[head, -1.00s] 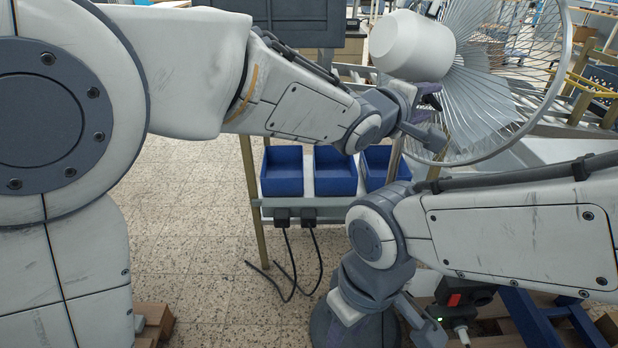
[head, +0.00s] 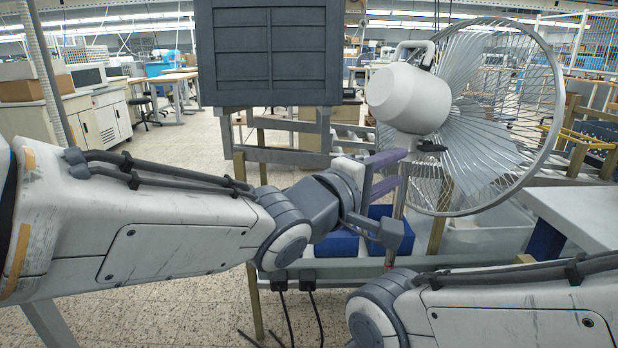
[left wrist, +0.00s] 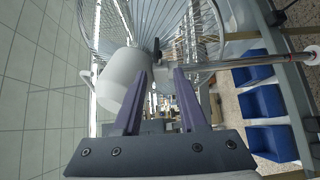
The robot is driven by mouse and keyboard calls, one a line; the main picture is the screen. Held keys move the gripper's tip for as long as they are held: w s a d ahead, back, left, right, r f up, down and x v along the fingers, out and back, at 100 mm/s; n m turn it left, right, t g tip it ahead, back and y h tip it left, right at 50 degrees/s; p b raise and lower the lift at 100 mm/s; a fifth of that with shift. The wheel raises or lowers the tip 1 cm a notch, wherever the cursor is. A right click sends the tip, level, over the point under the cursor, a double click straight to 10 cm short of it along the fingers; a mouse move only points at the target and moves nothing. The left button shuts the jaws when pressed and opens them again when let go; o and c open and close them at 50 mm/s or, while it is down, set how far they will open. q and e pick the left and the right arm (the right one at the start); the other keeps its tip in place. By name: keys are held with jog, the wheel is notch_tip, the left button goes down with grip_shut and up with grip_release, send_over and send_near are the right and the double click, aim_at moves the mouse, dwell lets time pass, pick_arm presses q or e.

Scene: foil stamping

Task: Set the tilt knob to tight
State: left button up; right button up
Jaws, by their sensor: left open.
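The standing fan (head: 500,120) has a white motor housing (head: 408,98) on a thin pole. The black tilt knob (head: 430,146) sits just below the housing, on its right side, where it meets the pole. My left gripper (head: 400,168) is open and empty, its purple fingers pointing at the pole just below and left of the knob. In the left wrist view the knob (left wrist: 157,48) shows ahead of the gap between the fingers (left wrist: 160,75), apart from them. The knob's setting cannot be read. My right arm crosses the lower right; its gripper is outside the picture.
Blue bins (head: 335,243) stand on a rack below my left gripper. A dark panel (head: 269,52) stands left of the fan. A white table (head: 580,210) lies right of the fan. The wire fan cage (head: 545,150) is close behind the knob.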

pick_arm(q)
jog(key=s+a+r+m+g+y+p, duration=0.4)
jog(key=s+a+m+g+y+p, duration=0.4)
jog(key=p, duration=1.8)
jog(key=s+a+m+y, duration=0.1)
jog(key=s+a+m, duration=0.2)
jog(key=s+a, duration=0.1)
jog(key=shift+s+a+m+g+y, duration=0.15)
jog(key=shift+s+m+g+y, duration=0.2)
jog(key=shift+s, duration=0.5)
